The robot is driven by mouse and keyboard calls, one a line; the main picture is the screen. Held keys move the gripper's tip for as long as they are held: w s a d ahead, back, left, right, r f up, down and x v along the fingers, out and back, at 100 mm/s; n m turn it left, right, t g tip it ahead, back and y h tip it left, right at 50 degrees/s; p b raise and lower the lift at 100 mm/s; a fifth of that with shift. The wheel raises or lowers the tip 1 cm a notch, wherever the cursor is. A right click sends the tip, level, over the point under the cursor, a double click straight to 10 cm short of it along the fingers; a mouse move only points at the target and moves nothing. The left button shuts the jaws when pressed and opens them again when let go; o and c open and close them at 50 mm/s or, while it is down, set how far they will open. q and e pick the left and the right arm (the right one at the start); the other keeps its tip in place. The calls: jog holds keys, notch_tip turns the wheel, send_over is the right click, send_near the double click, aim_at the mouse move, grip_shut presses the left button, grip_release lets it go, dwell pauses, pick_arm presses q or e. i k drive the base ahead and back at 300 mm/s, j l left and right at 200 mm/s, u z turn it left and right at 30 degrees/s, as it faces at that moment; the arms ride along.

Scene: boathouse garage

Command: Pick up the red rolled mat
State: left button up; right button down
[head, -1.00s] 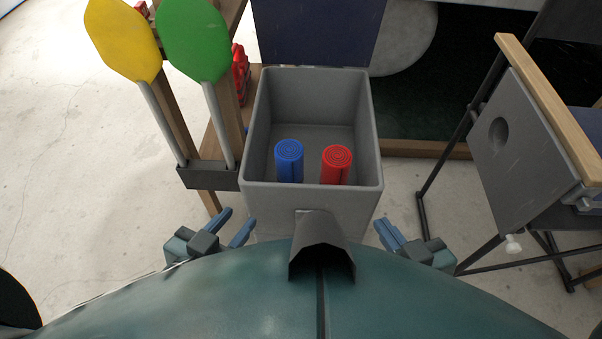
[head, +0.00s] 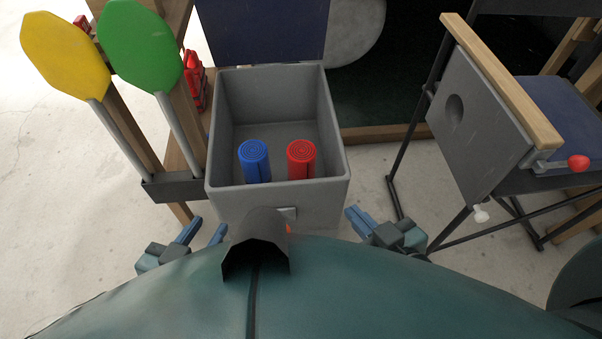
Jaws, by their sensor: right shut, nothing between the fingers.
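The red rolled mat (head: 302,160) stands upright inside an open grey box (head: 340,178), near its front right. A blue rolled mat (head: 255,162) stands upright to its left, with a gap between them. My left gripper (head: 205,234) is open and empty, low in front of the box's left side. My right gripper (head: 356,218) is shut and empty, low by the box's front right corner. Both grippers are outside the box and apart from the mats. The bottoms of both mats are partly hidden by the box's front wall.
The box's dark blue lid (head: 262,30) stands open at the back. A yellow paddle (head: 64,55) and a green paddle (head: 140,45) stand in a rack at left. A folding chair (head: 470,120) with a wooden armrest stands at right. Pale floor (head: 60,200) is clear at far left.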

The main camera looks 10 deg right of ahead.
aim_at(301, 154)
jog(key=k+z, duration=0.45)
jog(key=z, duration=0.25)
jog(key=k+l+z, duration=0.1)
jog(key=k+z, duration=0.25)
jog(key=i, duration=0.6)
